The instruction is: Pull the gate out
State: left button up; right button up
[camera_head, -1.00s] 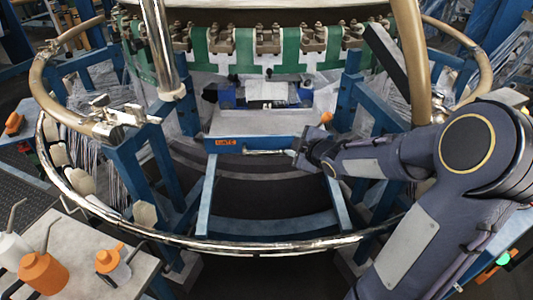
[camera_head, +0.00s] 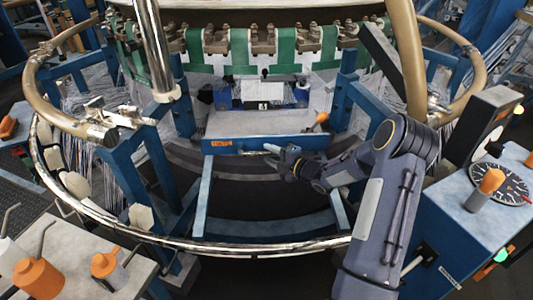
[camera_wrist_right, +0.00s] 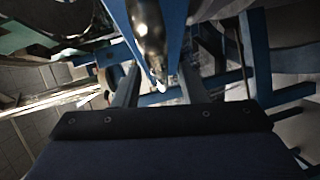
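What looks like the gate is a blue-fronted panel (camera_head: 238,146) with an orange label, under a grey plate (camera_head: 255,122) in the middle of the loom in the head view. My right gripper (camera_head: 274,155) is at the panel's front, right of the label, where the silver handle was visible earlier. The gripper and arm now hide most of that handle. I cannot tell whether the fingers are closed on it. In the right wrist view a shiny metal part (camera_wrist_right: 147,35) shows close up between blue surfaces. My left gripper is not in view.
A polished metal ring rail (camera_head: 270,247) curves across the front, with my right arm reaching over it. Blue posts (camera_head: 128,180) stand at the sides. A table with orange-capped bottles (camera_head: 38,280) is at lower left. A blue control box (camera_head: 465,225) stands at right.

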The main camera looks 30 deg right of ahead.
jog(key=shift+x, duration=1.05)
jog(key=shift+c, duration=0.4)
grip_shut()
